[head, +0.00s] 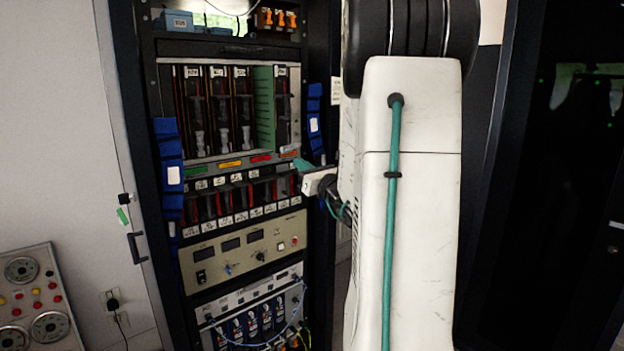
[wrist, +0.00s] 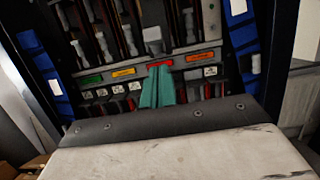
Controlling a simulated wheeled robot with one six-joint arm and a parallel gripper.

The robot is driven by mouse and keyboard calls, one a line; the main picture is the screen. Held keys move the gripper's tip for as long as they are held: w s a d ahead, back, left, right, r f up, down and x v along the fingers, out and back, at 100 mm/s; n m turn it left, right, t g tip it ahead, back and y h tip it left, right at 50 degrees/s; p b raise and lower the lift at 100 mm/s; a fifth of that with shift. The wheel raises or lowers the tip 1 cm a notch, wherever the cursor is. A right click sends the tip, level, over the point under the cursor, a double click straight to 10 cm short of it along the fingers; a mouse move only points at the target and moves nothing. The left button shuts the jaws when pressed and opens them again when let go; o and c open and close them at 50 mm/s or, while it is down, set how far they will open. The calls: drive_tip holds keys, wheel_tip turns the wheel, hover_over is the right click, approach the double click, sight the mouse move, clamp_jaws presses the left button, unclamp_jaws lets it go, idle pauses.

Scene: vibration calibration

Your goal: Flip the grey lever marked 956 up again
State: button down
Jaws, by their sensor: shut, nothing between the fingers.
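The rack holds a row of tall dark slots with grey levers (head: 222,137) hanging in them and small white number labels at the top. The numbers are too small to read, so I cannot tell which lever is marked 956. In the wrist view, grey levers (wrist: 104,44) and a wider pale grey piece (wrist: 153,40) stand above the coloured labels. My gripper (wrist: 160,73) shows as two teal fingers, shut and empty, with tips at the red label strip. In the head view its teal tip (head: 303,164) is at the rack's right side, partly hidden by my arm.
A lower row of dark slots with white labels (head: 219,181) sits under the colour strip. Below is a beige panel with knobs (head: 243,248), then blue modules with cables (head: 252,324). Blue blocks (head: 169,172) line the rack's side posts.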

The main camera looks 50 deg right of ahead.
drive_tip(key=shift+w+d+r, duration=0.1)
drive_tip(key=shift+w+r, duration=0.45)
drive_tip(key=shift+r, duration=0.35)
drive_tip(key=shift+r, duration=0.1)
drive_tip(key=shift+s+r+g, duration=0.1)
drive_tip(key=shift+g, duration=0.2)
